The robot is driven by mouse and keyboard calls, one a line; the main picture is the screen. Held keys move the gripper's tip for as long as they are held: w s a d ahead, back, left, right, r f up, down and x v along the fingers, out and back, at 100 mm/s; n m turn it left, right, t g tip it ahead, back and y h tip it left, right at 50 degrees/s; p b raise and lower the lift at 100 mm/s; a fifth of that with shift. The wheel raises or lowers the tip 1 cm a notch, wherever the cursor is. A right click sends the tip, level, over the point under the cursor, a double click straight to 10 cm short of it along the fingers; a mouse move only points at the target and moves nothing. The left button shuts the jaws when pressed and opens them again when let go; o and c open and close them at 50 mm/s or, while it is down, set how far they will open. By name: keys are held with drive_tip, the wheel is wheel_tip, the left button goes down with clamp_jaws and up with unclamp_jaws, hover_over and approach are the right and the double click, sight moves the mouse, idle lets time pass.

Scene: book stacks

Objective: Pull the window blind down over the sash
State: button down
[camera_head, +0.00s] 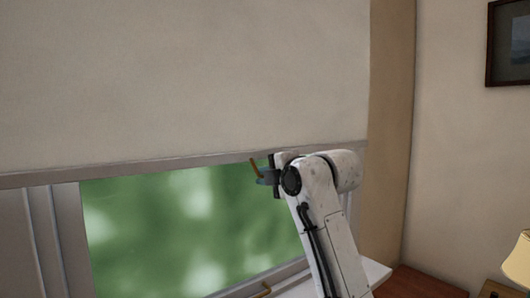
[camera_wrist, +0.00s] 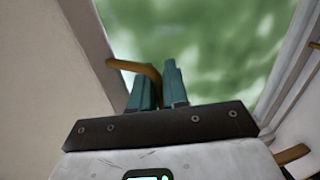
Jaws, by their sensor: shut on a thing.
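The window blind (camera_head: 190,75) is a broad pale sheet covering the upper part of the window in the head view. Its grey bottom bar (camera_head: 140,167) runs across the picture just above the green glass. My gripper (camera_head: 262,176) is at the right part of that bar, shut on a brass-coloured pull handle. In the wrist view the handle (camera_wrist: 132,67) passes between the teal fingers of my gripper (camera_wrist: 157,82). The sash (camera_head: 190,230) shows green glass below the bar; the blind also shows in the wrist view (camera_wrist: 45,70).
A brass handle (camera_head: 263,290) sits low on the sash frame. A white sill (camera_head: 376,272) is at the lower right. A lamp (camera_head: 518,262) and a framed picture (camera_head: 508,42) are at the far right. My arm hides part of the window.

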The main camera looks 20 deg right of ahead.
wheel_tip(320, 180, down, 38)
drive_tip(key=b, duration=1.6)
drive_tip(key=shift+r, duration=0.1)
drive_tip(key=c, duration=1.2)
unclamp_jaws()
drive_tip(key=p+v, duration=0.1)
drive_tip(key=v, duration=1)
drive_tip(key=shift+w, duration=0.1)
